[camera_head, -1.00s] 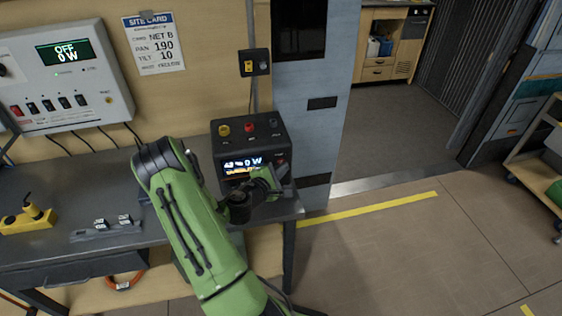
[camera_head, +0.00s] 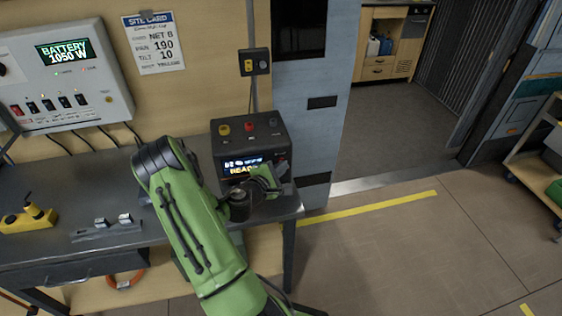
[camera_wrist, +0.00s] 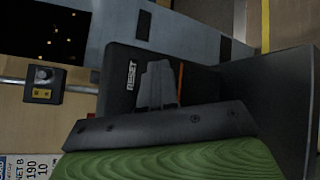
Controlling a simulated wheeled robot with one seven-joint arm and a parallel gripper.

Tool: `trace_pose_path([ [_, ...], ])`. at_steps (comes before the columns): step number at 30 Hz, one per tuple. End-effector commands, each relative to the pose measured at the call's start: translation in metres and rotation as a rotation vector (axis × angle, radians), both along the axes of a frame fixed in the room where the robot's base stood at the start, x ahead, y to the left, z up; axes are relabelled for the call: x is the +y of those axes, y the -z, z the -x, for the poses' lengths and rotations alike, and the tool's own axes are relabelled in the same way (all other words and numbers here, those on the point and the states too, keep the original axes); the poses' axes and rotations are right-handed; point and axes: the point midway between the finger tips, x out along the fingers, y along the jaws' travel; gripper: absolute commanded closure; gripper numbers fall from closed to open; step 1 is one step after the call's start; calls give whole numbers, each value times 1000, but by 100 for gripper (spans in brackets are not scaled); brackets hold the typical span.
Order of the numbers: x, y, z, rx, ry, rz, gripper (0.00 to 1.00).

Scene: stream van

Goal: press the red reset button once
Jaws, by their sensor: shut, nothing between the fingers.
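The black power box (camera_head: 225,147) stands at the right end of the bench. Its lit front display (camera_head: 240,166) shows blue-white text above a yellow line that begins "REA". My gripper (camera_head: 272,183) is shut and empty in front of the box's lower right front. In the wrist view the shut fingers (camera_wrist: 157,82) point at the box face, beside a white "RESET" label (camera_wrist: 131,75). I cannot make out the red reset button; the fingers seem to cover it. I cannot tell whether the tips touch the face.
A wall panel (camera_head: 75,75) reads "BATTERY 1050 W". A yellow tool (camera_head: 28,216) and small blocks lie on the bench's left. Open floor (camera_head: 400,260) lies to the right.

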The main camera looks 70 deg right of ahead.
Motion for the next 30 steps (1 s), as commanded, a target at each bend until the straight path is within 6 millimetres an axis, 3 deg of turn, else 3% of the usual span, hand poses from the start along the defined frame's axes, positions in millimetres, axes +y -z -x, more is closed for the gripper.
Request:
trace_pose_path([
  [15, 12, 1, 7, 2, -1, 0, 100],
  [30, 51, -2, 29, 10, -3, -6, 100],
])
